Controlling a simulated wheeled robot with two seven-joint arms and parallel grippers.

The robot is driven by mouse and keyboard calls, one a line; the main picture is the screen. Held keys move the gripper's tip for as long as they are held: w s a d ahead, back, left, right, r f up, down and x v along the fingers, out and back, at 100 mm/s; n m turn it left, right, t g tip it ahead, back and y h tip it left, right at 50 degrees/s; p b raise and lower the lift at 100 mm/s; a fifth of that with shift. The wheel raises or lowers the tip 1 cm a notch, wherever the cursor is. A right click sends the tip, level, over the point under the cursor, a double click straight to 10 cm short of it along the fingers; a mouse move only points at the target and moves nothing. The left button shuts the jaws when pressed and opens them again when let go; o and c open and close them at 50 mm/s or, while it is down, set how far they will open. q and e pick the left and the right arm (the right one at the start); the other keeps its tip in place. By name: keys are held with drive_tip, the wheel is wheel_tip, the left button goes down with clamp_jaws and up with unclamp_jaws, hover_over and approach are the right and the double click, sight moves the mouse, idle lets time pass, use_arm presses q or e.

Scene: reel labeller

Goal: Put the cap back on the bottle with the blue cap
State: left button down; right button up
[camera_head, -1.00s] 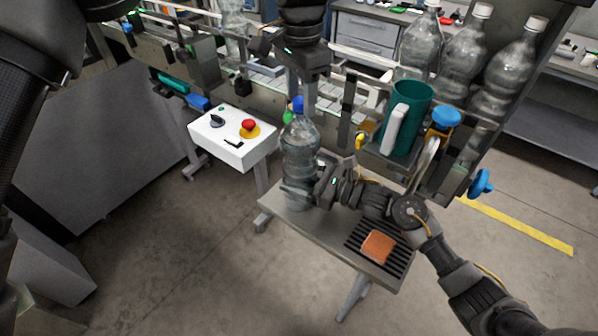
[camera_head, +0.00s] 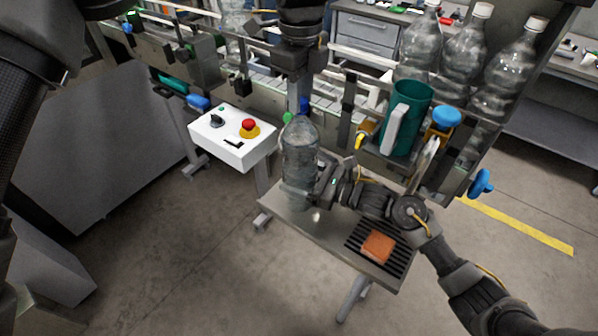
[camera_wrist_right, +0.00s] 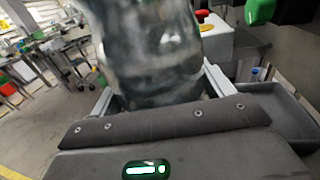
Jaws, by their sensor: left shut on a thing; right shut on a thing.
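The clear bottle (camera_head: 299,155) stands roughly upright over the small grey side table, and its lower body also fills the right wrist view (camera_wrist_right: 155,60). My right gripper (camera_head: 300,188) is shut around the bottle's lower part from the right. My left gripper (camera_head: 297,98) comes from above, its fingers pointing down at the bottle's top, and is shut on the blue cap (camera_head: 304,104). Only a sliver of blue shows beside the fingers. The bottle neck is hidden, so I cannot tell whether cap and neck touch.
The side table (camera_head: 325,232) carries a black grating with an orange-brown sponge (camera_head: 377,246). A white control box (camera_head: 232,137) with a red button stands to the left. A teal mug (camera_head: 408,115) and several white-capped bottles stand right, by the conveyor.

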use_arm(q)
drive_tip(key=m, duration=0.5)
drive_tip(key=shift+a, duration=0.1)
drive_tip(key=m, duration=0.5)
drive_tip(key=shift+w+m, duration=0.15)
drive_tip(key=shift+m, duration=0.15)
drive_tip(key=m, duration=1.1)
drive_tip(key=shift+w, duration=0.1)
drive_tip(key=c, duration=1.1)
unclamp_jaws()
use_arm(e)
drive_tip(key=shift+r, duration=0.25)
use_arm(q)
drive_tip(key=shift+o, duration=0.2)
wheel_tip(320, 180, up, 7)
drive_tip(key=shift+f, duration=0.1)
drive_tip(key=shift+r, duration=0.3)
use_arm(e)
drive_tip(key=shift+w, duration=0.1)
